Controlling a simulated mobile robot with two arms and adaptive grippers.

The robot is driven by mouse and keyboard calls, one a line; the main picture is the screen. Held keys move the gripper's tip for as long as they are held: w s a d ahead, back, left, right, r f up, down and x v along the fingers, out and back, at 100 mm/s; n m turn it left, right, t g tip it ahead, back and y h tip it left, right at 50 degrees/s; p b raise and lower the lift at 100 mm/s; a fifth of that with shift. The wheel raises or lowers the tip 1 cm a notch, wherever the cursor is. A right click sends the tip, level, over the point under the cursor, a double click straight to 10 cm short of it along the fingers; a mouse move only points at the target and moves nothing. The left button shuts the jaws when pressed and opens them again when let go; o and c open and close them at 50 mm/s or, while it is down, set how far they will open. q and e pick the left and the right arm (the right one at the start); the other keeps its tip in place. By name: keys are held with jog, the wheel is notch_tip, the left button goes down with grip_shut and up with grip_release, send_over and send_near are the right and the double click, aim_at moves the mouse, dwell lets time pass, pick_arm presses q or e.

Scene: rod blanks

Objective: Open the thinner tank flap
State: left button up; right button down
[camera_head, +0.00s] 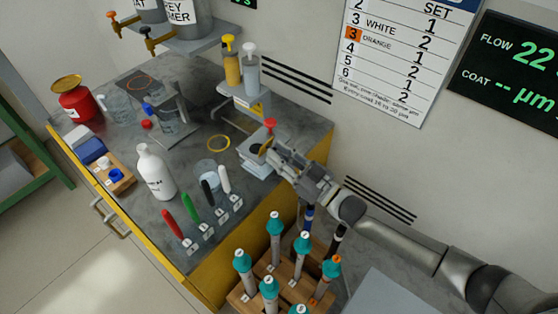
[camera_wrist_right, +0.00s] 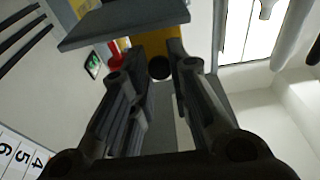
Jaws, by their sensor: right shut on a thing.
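The small pale tank (camera_head: 257,160) stands at the back right of the grey bench, with a red knob (camera_head: 270,125) on top; I take it for the thinner tank. My right gripper (camera_head: 274,148) reaches it from the right. In the right wrist view, my right gripper (camera_wrist_right: 158,66) is shut on a dark round knob (camera_wrist_right: 160,69), with a yellow surface behind it. I take this for the flap's knob. The fingers cover much of the flap, and I cannot tell how far it stands open. My left gripper is not in view.
A shelf with a yellow and a white pump bottle (camera_head: 251,70) stands behind the tank. A wooden rack (camera_head: 245,297) of teal-topped rods stands in front, below my right arm.

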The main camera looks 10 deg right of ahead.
jog(key=shift+r, duration=0.15)
dwell(0.3)
jog(key=c, duration=1.3)
grip_release()
jog(key=shift+c, duration=0.2)
jog(key=v, duration=0.7)
jog(key=shift+s+d+f, duration=0.15)
jog(key=shift+d+f, duration=0.05)
